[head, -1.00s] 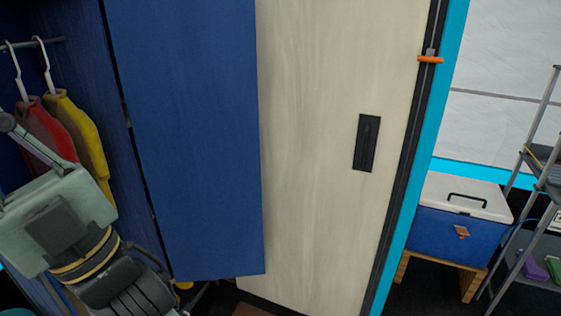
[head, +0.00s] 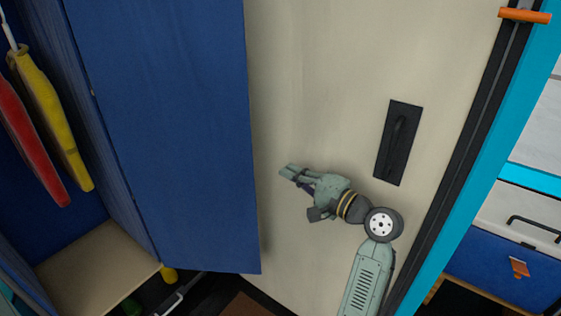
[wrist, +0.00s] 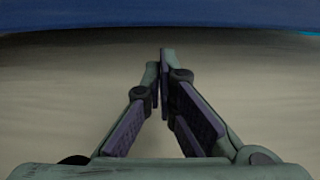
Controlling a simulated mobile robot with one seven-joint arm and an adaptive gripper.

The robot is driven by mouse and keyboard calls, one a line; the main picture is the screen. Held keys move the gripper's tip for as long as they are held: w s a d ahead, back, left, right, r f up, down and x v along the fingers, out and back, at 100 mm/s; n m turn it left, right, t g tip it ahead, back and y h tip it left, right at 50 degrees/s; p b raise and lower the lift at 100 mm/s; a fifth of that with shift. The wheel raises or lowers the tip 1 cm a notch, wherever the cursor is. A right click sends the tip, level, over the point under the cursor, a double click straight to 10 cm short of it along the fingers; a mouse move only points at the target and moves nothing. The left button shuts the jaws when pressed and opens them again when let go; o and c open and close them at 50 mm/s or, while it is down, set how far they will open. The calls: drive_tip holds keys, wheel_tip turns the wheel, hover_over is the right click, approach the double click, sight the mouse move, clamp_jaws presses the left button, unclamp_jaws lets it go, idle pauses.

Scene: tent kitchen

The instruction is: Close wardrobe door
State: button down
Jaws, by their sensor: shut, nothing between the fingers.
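The blue wardrobe door (head: 160,130) stands open in the head view, swung out from the wardrobe on the left. Its free edge is near the middle of the picture. My gripper (head: 284,171) is just right of that edge, in front of a pale wooden panel, with its fingers pointing left towards the door. A gap shows between fingertips and door in the head view. In the wrist view my gripper (wrist: 165,55) is shut and empty, and a blue surface (wrist: 150,14), which looks like the door, spans the top beyond the fingertips.
The pale panel (head: 320,80) has a black recessed handle (head: 398,142). Red and yellow clothes (head: 52,110) hang inside the wardrobe at left, above a pale shelf (head: 95,265). A blue cool box (head: 505,268) stands at right.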

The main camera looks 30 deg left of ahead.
drive_tip(key=a, duration=0.3)
drive_tip(key=w+a+p, duration=0.1)
drive_tip(key=a, duration=0.5)
drive_tip(key=shift+w+a+p, duration=0.15)
drive_tip(key=shift+w+p, duration=0.15)
drive_tip(key=shift+p, duration=0.1)
